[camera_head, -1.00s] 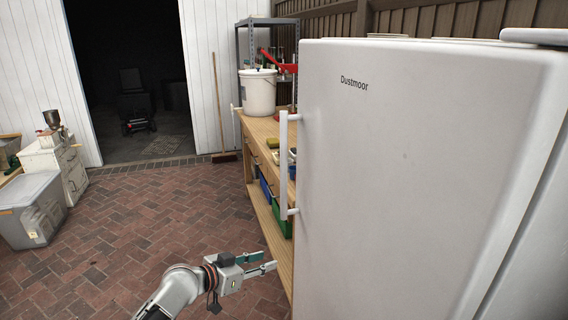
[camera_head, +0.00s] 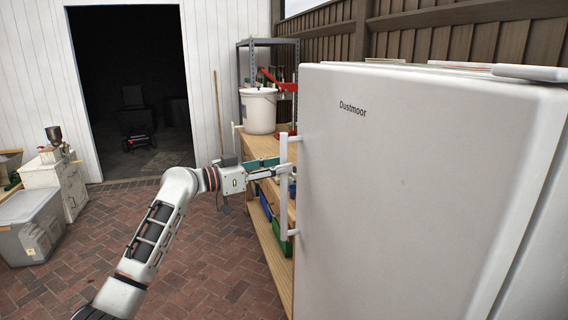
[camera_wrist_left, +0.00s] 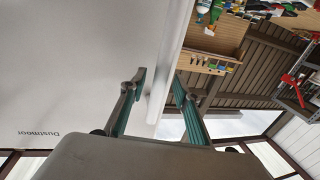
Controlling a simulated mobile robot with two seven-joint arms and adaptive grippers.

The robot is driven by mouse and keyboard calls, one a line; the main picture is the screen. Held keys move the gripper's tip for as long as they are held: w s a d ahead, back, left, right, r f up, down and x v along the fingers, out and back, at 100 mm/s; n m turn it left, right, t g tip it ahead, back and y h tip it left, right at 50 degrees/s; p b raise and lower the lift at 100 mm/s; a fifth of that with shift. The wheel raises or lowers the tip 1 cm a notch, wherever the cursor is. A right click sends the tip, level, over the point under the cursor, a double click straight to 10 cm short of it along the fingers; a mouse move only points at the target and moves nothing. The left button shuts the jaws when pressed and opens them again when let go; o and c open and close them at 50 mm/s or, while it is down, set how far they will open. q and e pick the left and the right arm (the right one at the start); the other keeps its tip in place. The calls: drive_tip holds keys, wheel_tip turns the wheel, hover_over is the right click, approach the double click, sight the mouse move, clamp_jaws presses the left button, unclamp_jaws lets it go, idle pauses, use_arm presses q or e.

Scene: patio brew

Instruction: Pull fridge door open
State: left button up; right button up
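The white fridge (camera_head: 420,190), marked "Dustmoor", fills the right of the head view, and its door looks shut. Its upright white bar handle (camera_head: 284,205) is on the door's left edge. My left gripper (camera_head: 278,168) is at the upper part of the handle, reaching in from the left. In the left wrist view the two fingers (camera_wrist_left: 158,88) are apart, with the white handle bar (camera_wrist_left: 164,75) appearing between them. Whether either finger touches the bar is unclear. My right gripper is in neither view.
A wooden workbench (camera_head: 262,225) with a white bucket (camera_head: 258,110) and bins stands behind the handle, beside the fridge. A grey storage box (camera_head: 30,228) and a white cabinet (camera_head: 62,180) stand at the far left. The brick floor between is clear.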

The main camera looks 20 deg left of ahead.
use_arm(q)
drive_tip(key=shift+x, duration=1.05)
clamp_jaws()
drive_tip(key=shift+a+f, duration=0.1)
drive_tip(key=shift+f, duration=0.05)
